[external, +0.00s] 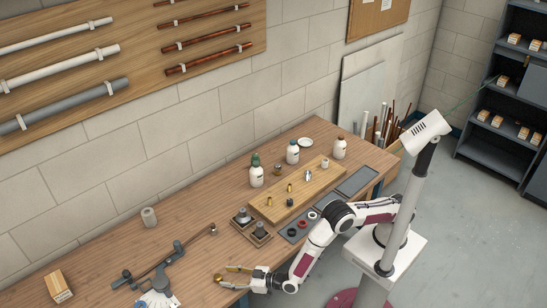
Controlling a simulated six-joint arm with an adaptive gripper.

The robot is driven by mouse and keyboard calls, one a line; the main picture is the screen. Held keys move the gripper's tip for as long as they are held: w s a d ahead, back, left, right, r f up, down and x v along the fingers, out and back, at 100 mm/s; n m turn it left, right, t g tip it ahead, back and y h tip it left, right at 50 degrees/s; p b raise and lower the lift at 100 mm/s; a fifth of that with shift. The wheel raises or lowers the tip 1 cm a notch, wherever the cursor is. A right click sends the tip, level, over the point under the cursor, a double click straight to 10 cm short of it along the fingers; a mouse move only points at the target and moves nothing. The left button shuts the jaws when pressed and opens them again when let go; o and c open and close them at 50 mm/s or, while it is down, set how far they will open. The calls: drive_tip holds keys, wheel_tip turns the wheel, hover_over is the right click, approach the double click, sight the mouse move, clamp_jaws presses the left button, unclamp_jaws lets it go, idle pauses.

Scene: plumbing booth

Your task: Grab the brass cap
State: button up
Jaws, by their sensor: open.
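My gripper (222,278) is open, low over the front edge of the wooden bench, with its fingers pointing left. A small brass-coloured piece (218,277), which looks like the brass cap, shows at the fingertips. I cannot tell whether the fingers touch it. Other small brass-coloured pieces stand on the wooden board (262,211) farther back: one near its middle (289,187) and one to the left (268,201). They are too small to identify surely.
White bottles (257,178) stand behind the board. Dark square blocks with round metal parts (242,218) sit at its left end.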

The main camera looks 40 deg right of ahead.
sight(220, 272)
drive_tip(key=shift+w+a, duration=0.1)
drive_tip(key=shift+w+a+f, duration=0.2)
drive_tip(key=shift+w+a, duration=0.3)
drive_tip(key=shift+a, duration=0.05)
drive_tip(key=shift+w+a+f, duration=0.2)
drive_tip(key=shift+w+a, duration=0.25)
drive_tip(key=shift+a, duration=0.05)
drive_tip(key=shift+x, duration=1.05)
drive_tip(key=c, duration=1.2)
